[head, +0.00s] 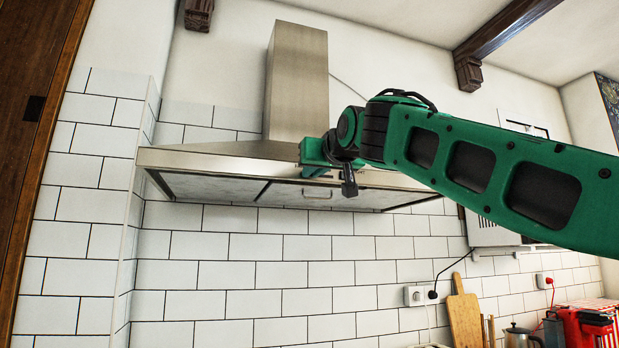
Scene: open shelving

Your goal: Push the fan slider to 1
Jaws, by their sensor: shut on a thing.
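My green arm comes in from the right. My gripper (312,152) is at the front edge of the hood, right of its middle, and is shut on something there. The fan slider itself does not show; the gripper and wrist cover that part of the hood's front edge. I cannot read the slider's setting or any marks beside it.
A white wall unit (488,236) is partly hidden behind my arm at the right. Below stand a wooden cutting board (464,320), a kettle (520,336) and a red appliance (585,326). A wall socket (418,295) has a black cable. The space under the hood is clear.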

